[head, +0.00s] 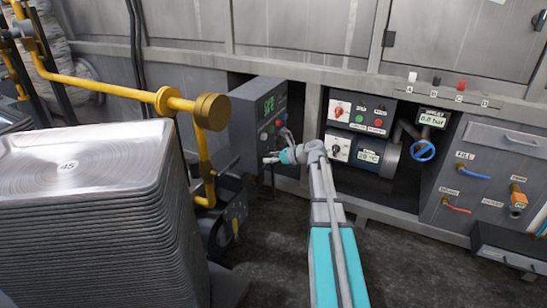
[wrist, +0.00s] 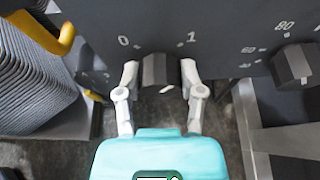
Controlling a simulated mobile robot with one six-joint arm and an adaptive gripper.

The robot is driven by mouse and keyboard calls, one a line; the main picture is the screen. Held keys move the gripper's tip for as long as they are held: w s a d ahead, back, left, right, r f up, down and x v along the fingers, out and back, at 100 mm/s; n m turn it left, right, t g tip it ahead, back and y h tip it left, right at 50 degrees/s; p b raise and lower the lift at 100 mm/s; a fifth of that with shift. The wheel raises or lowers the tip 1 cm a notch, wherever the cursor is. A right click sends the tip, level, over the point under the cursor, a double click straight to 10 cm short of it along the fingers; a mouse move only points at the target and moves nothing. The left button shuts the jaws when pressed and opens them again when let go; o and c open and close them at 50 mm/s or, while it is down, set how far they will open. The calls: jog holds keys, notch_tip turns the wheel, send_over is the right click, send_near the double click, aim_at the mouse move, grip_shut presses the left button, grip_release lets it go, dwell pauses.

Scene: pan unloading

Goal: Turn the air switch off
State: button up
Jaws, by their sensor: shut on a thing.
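A dark grey switch knob (wrist: 158,72) sits on a dark panel between the marks 0, on its left, and 1, on its right. No label naming it as the air switch is readable. The fingers of my gripper (wrist: 160,82) are closed on the knob, one on each side. In the head view, my gripper (head: 272,159) reaches the front of a dark control box (head: 250,121) with a green display. The knob itself is hard to make out there. Its exact pointing direction is unclear.
A second dark knob (wrist: 293,66) with a number scale is to the right of the held one. A tall stack of metal trays (head: 85,165) and a yellow pipe (head: 95,87) stand left. More panels (head: 358,114) with red switches are at right.

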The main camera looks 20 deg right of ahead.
jog(key=n+h, duration=0.1)
jog(key=n+t+h+b, duration=0.1)
jog(key=n, duration=0.1)
jog(key=shift+a+f+n+t, duration=0.1)
jog(key=shift+n+t, duration=0.2)
jog(key=shift+n+t+h+b, duration=0.5)
jog(key=shift+n+t+b, duration=0.25)
jog(key=shift+n, duration=0.65)
jog(key=o, duration=1.1)
jog(key=shift+o, duration=0.3)
